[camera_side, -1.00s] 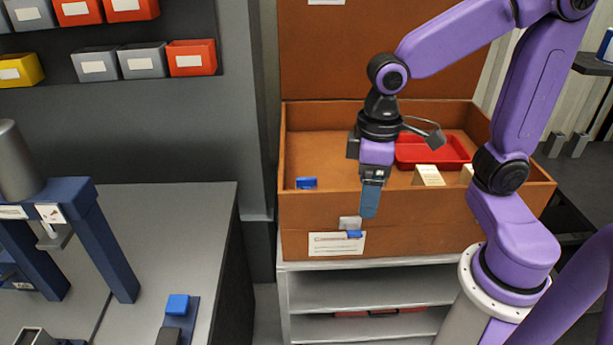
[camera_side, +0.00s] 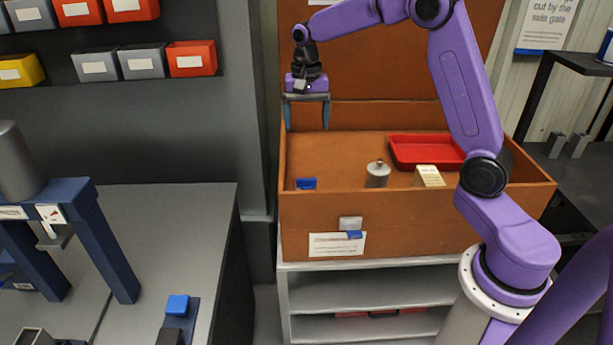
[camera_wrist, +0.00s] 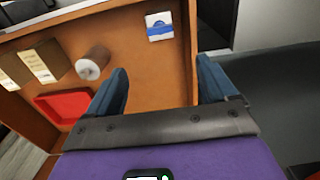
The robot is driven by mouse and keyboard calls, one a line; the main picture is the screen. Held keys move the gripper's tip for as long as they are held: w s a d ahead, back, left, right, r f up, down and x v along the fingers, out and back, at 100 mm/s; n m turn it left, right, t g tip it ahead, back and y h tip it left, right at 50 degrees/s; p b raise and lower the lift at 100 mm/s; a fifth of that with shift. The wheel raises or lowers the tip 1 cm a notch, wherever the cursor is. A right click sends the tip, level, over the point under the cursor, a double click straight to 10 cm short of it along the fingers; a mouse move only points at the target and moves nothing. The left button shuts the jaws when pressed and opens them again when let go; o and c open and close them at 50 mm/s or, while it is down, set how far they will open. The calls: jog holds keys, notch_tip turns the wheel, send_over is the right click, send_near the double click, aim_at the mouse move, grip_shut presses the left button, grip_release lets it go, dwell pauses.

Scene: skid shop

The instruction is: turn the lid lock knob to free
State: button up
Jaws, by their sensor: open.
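An orange-brown chest (camera_side: 400,218) stands with its lid (camera_side: 385,60) raised. Another blue piece (camera_side: 354,234) is on the chest's front, below a grey latch plate (camera_side: 350,222). I cannot tell which is the lid lock knob, or its turn position. My gripper (camera_side: 306,115) is open and empty, pointing down above the chest's back left. Its fingers also show in the wrist view (camera_wrist: 163,80), apart from everything.
A grey bench (camera_side: 205,225) with a blue-framed press (camera_side: 70,190) is at left. The chest's left floor is mostly clear.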

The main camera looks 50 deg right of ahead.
aim_at(306, 179)
notch_tip(306, 179, down, 17)
dwell(0.6)
jog(key=c, duration=1.1)
